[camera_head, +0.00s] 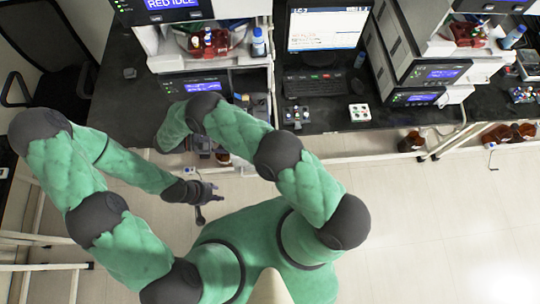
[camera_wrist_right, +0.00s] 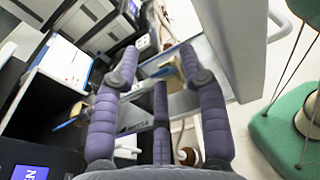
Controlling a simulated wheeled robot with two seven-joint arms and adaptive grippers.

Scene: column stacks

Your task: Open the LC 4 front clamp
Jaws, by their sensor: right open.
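I cannot make out which part is the LC 4 front clamp, and no LC 4 label is readable. In the head view, an instrument stack with a lit display (camera_head: 203,87) stands at the left of the bench, and a second stack (camera_head: 428,72) stands at the right. My left gripper (camera_head: 208,197) hangs over the pale floor in front of the bench, fingers spread and apart from anything. My right arm reaches to the left stack's front. My right gripper shows in the right wrist view (camera_wrist_right: 160,58), three purple fingers spread with nothing held between them.
A pale rail (camera_wrist_right: 228,50) runs close beside my right fingers.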

